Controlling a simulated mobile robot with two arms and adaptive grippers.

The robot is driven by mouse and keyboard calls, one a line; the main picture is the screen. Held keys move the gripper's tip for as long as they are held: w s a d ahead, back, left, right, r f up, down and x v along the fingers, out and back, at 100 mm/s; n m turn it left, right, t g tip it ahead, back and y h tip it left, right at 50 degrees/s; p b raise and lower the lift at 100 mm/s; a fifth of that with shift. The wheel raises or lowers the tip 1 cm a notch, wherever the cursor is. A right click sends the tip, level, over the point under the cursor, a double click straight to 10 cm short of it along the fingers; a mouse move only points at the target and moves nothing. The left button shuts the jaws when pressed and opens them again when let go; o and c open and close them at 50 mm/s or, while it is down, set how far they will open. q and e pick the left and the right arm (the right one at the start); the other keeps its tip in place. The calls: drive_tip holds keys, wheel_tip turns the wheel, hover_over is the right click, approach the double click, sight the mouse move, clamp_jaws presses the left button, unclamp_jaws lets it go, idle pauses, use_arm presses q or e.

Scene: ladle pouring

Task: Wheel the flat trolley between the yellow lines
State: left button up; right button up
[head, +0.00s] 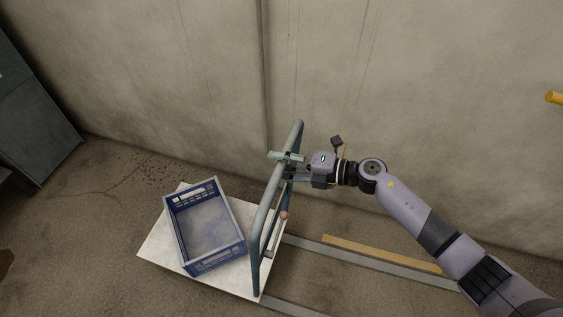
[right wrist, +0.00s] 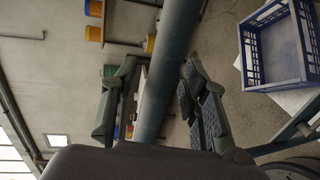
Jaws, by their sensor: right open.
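The flat trolley (head: 153,250) has a pale deck and stands on the floor near the wall. Its blue-grey tube handle (head: 265,212) rises at the deck's right end. My right gripper (head: 288,167) is open, its fingers on either side of the handle's tube; the tube also runs between them in the right wrist view (right wrist: 168,70). I cannot tell if the fingers touch it. A yellow line (head: 380,254) lies on the floor to the right of the trolley; I make out no second one. My left gripper is out of view.
A blue crate (head: 240,223) sits on the deck and looks empty. Two grey strips (head: 360,262) run along the floor right of the trolley. The concrete wall (head: 190,80) is close behind. A grey cabinet (head: 38,115) stands at the left. Floor left of the trolley is clear.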

drive_tip(key=shift+c, duration=0.2)
clamp_jaws()
idle(0.3)
idle(0.5)
